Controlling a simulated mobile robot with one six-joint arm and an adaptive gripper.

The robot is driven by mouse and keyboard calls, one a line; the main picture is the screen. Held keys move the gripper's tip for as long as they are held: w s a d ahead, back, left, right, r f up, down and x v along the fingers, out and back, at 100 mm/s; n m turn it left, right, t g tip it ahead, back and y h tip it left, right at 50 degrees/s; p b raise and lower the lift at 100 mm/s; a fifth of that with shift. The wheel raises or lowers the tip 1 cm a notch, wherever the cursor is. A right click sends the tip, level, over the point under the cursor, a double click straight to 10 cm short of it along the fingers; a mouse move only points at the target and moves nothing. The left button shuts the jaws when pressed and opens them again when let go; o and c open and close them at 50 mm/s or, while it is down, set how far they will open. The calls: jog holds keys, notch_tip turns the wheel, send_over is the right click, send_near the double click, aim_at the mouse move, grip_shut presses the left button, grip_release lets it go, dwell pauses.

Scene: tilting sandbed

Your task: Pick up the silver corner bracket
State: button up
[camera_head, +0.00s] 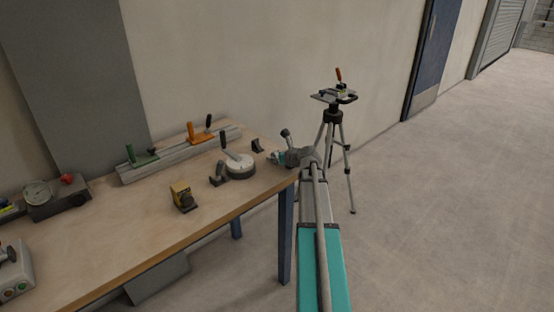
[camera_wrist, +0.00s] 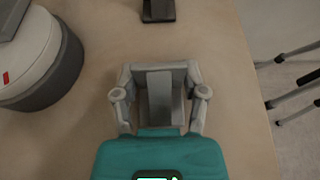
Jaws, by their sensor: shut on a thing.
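The silver corner bracket (camera_wrist: 160,90) is a grey angled piece between the two fingers of my gripper (camera_wrist: 160,72) in the wrist view. The fingers are shut on it, one on each side. In the head view my gripper (camera_head: 275,157) is at the right end of the workbench, low over the top. There the bracket is too small or hidden to make out. I cannot tell whether it touches the bench.
A round white-and-grey dial base (camera_head: 240,166) stands left of my gripper, also in the wrist view (camera_wrist: 35,60). A small dark bracket (camera_head: 257,146) lies just beyond. The workbench (camera_head: 135,225) has clear wood in front. A tripod (camera_head: 333,130) stands beyond its right end.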

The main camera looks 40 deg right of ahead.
jog(key=shift+c, duration=1.4)
jog(key=shift+r, duration=0.1)
notch_tip(320, 180, up, 3)
jog(key=p, duration=0.3)
jog(key=s+a+r+p, duration=0.3)
jog(key=s+r+p, duration=0.6)
jog(key=s, duration=0.4)
jog(key=shift+s+a+r+p, duration=0.2)
jog(key=shift+s+r+p, duration=0.1)
jog(key=shift+r+p, duration=0.15)
